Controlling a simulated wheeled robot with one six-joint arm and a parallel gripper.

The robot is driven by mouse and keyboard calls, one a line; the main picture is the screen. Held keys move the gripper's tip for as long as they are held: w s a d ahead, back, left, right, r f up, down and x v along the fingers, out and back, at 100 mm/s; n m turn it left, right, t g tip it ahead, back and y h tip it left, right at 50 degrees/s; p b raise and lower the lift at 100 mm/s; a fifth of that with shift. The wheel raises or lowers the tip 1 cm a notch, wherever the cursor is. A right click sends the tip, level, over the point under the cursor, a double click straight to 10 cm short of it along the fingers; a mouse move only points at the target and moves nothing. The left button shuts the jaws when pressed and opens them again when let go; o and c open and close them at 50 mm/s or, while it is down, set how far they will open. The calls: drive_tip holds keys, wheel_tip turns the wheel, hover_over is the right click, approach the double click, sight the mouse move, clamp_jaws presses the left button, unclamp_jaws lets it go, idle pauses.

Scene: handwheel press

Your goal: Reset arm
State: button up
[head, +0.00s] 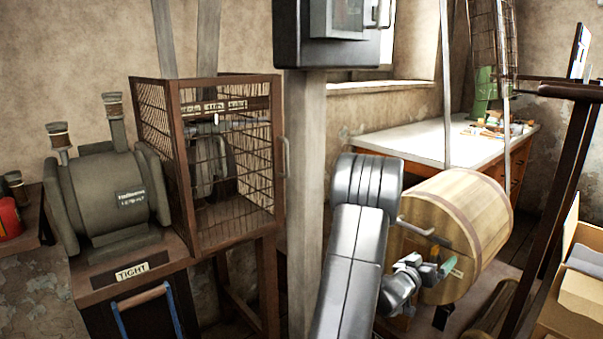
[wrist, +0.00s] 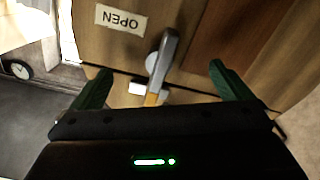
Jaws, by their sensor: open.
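My gripper (head: 441,262) has green fingers and is in front of the round face of a wooden drum (head: 478,212). In the wrist view my gripper (wrist: 158,75) is open, with its two fingers spread wide. A metal handle (wrist: 163,62) on the wooden face (wrist: 120,50) shows between the fingers in that picture. I see no finger touching it, and its depth between them is hard to judge. In the head view a curved handle (head: 415,228) sits on the drum's face, above and left of my gripper.
A wire cage (head: 208,165) and a grey motor-like machine (head: 118,200) stand on the left. A grey post (head: 305,190) carries a dark box (head: 330,45). A white-topped bench (head: 430,135) is behind the drum. A cardboard box (head: 575,290) is at right.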

drive_tip(key=m+b, duration=0.1)
drive_tip(key=m, duration=0.3)
drive_tip(key=shift+s, duration=0.1)
drive_tip(key=shift+r, duration=0.2)
idle(0.4)
